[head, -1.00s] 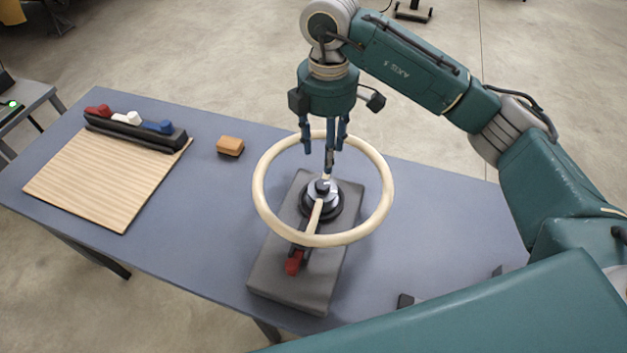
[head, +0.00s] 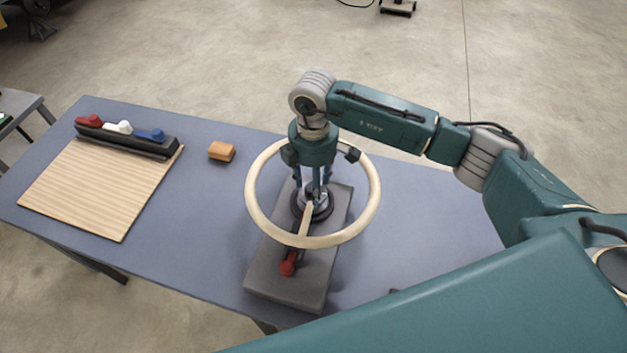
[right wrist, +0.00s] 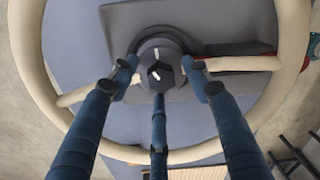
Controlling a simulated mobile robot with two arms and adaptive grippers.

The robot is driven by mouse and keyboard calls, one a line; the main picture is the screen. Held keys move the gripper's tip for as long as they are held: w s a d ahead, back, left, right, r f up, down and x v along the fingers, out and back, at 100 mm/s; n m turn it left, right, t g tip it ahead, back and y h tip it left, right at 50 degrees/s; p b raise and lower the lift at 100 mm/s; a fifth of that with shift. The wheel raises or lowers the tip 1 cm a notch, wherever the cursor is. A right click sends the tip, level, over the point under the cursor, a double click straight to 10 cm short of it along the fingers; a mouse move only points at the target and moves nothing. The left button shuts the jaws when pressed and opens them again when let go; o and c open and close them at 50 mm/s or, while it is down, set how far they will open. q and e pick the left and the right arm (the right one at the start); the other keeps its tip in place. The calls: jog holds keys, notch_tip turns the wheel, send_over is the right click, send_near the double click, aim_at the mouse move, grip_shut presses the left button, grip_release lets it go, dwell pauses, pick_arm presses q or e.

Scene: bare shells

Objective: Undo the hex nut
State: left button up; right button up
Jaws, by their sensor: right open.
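The dark hex nut (right wrist: 160,76) with a white mark on its face sits at the hub of a cream ring-shaped wheel (head: 372,205). The wheel stands above a dark grey base block (head: 290,285) on the table. My right gripper (head: 312,192) points straight down inside the ring, its fingers reaching to the hub. In the right wrist view its three blue fingers (right wrist: 160,84) are spread around the nut, open. Gaps between fingertips and nut are hard to judge. In the head view the fingers mostly hide the nut. My left gripper is out of view.
A red-ended lever (head: 288,264) lies on the base block below the ring. An orange-brown block (head: 221,151), a striped wooden board (head: 95,195) and a dark rack (head: 125,141) with red, white and blue pieces lie to the left. The table right of the base is mostly clear.

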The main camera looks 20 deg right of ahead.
jog(key=shift+c, duration=0.2)
jog(key=c, duration=1.1)
jog(key=shift+f+n+b, duration=0.2)
jog(key=shift+n+b, duration=0.6)
jog(key=shift+b, duration=0.2)
jog(key=shift+r+n+b, duration=0.1)
jog(key=shift+n+b, duration=0.35)
jog(key=shift+n, duration=0.25)
jog(key=shift+r, duration=0.15)
jog(key=o, duration=1.1)
jog(key=shift+o, duration=0.2)
notch_tip(320, 180, up, 12)
jog(key=shift+w, duration=0.15)
